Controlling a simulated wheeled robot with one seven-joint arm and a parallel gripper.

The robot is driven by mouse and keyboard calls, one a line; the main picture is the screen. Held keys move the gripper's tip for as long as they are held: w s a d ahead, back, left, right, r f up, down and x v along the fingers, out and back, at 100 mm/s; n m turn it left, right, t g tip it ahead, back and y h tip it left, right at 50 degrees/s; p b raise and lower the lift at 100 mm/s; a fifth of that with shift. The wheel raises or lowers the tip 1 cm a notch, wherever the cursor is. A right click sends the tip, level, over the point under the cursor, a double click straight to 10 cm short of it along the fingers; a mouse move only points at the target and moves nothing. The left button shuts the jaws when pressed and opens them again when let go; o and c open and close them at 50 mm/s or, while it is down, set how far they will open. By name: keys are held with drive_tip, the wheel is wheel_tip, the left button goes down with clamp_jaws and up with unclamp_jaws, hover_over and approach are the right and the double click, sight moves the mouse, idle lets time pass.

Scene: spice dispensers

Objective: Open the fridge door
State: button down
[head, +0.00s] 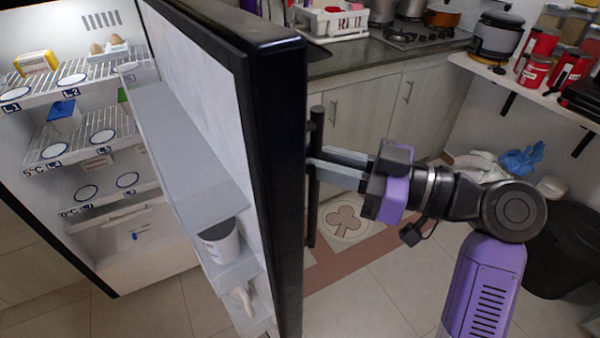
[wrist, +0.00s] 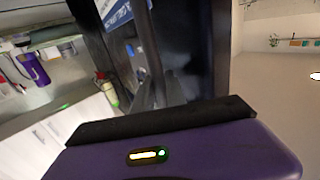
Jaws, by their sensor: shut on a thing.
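The fridge door (head: 272,120) is dark-edged and stands swung well open, its white inner side with shelves facing left in the head view. The lit fridge interior (head: 85,120) shows at the left. A dark vertical bar handle (head: 313,200) is on the door's outer side. My gripper (head: 325,164) reaches the handle from the right and is shut on it near its upper part. In the wrist view, the dark door front (wrist: 195,45) is close ahead of the gripper fingers (wrist: 158,90). The exact finger contact is partly hidden.
The door's shelves hold a white tub (head: 220,243). The fridge shelves (head: 75,75) hold a yellow box and eggs. Behind are a counter (head: 370,60) with a stove, a side shelf (head: 540,90) with red containers, and a dark bin (head: 565,240). Tiled floor (head: 365,300) is clear near the door.

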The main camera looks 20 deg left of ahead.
drive_tip(key=shift+w+d+f, duration=0.1)
drive_tip(key=shift+w+d, duration=0.1)
drive_tip(key=shift+w, duration=0.1)
drive_tip(key=c, duration=1.4)
unclamp_jaws()
drive_tip(key=shift+o, duration=0.2)
drive_tip(key=d+b, duration=0.1)
drive_tip(key=d, duration=0.6)
drive_tip(key=shift+s+d, duration=0.15)
drive_tip(key=shift+d, duration=0.2)
